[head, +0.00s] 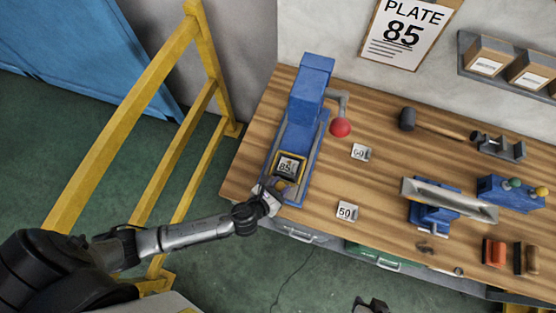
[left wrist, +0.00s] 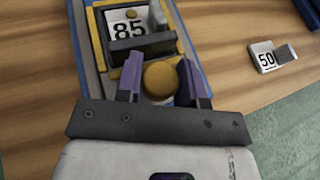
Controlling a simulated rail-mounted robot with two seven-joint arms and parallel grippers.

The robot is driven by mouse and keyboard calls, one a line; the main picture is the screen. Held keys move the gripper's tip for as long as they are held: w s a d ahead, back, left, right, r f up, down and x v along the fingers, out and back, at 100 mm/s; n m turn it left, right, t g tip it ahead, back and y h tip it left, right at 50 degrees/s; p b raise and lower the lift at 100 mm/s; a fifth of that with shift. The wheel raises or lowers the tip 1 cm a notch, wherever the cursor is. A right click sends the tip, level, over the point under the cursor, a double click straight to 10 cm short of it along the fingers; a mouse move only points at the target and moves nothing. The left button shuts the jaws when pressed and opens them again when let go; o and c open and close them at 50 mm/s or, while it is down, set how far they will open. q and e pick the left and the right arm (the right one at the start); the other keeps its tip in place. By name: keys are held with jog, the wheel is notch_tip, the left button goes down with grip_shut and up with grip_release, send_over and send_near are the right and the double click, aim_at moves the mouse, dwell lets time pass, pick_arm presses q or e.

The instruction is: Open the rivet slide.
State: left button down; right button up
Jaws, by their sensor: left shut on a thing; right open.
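The blue rivet press (head: 303,100) stands at the left end of the wooden bench. Its slide, a yellow-edged carrier (head: 278,160) holding an 85 plate (head: 286,167), lies on the blue base towards the bench's front edge. The slide also shows in the left wrist view (left wrist: 103,48), with a round yellow knob (left wrist: 160,79) at its near end. My left gripper (head: 274,188) is shut on this knob, one purple finger on each side (left wrist: 160,82). In the head view the gripper hides the knob. My right gripper (head: 371,306) is open and partly cut off at the bottom edge.
A red-ball lever (head: 340,127) sticks out right of the press. Tags marked 60 (head: 360,152) and 50 (head: 347,211) lie on the bench (head: 385,175). A mallet (head: 430,125) and a blue fixture (head: 435,216) are further right. A yellow rail (head: 150,180) stands left.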

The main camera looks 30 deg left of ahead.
pick_arm(q)
jog(key=c, duration=0.8)
grip_release()
jog(key=shift+o, duration=0.2)
jog(key=v, duration=1.4)
jog(key=shift+w+f, duration=0.1)
